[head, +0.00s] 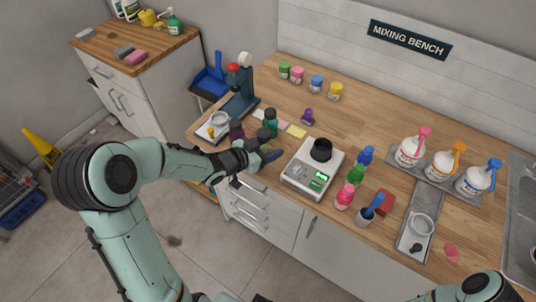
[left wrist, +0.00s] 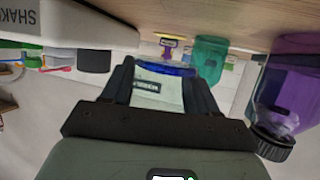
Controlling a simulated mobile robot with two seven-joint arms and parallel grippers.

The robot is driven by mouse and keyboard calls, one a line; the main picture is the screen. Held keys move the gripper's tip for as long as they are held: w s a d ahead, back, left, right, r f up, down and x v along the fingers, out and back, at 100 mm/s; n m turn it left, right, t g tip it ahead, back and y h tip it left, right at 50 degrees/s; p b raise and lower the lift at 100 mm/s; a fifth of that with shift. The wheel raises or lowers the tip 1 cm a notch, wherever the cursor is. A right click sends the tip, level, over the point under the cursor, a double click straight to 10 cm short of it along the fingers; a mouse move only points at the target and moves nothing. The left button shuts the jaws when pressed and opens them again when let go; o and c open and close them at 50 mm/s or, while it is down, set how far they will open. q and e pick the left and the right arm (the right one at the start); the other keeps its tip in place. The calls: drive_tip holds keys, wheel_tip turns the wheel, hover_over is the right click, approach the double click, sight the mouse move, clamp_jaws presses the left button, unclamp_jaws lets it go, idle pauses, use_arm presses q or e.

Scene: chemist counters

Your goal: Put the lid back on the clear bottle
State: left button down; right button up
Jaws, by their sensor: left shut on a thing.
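My left gripper (head: 270,156) is at the front edge of the wooden counter, left of the white shaker. In the left wrist view, which is upside down, it (left wrist: 160,85) is shut on a pale thing (left wrist: 150,88) with a small dark label and a blue band (left wrist: 165,70). I cannot tell whether this is the clear bottle or another part. A teal bottle (left wrist: 210,50) is just beyond the fingers, and a purple bottle (left wrist: 295,85) with a black cap stands beside them. I cannot make out a separate loose lid. My right gripper is out of view.
The white shaker (head: 297,176) with a black cup (head: 321,150) is close on the right. Blue, green and pink bottles stand beyond it. A dark stand (head: 238,95) is at the counter's left end. Bare wood (head: 360,125) lies behind the shaker.

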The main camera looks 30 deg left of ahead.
use_arm(q)
wheel_tip(320, 180, down, 4)
drive_tip(key=shift+s+r+b, duration=0.1)
drive_tip(key=shift+r+b, duration=0.15)
drive_tip(key=shift+b, duration=0.05)
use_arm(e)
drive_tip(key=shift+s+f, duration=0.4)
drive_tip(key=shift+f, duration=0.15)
use_arm(q)
drive_tip(key=shift+f, duration=0.1)
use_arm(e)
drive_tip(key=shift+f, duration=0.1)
use_arm(q)
drive_tip(key=shift+f, duration=0.15)
drive_tip(key=shift+c, duration=1.5)
unclamp_jaws()
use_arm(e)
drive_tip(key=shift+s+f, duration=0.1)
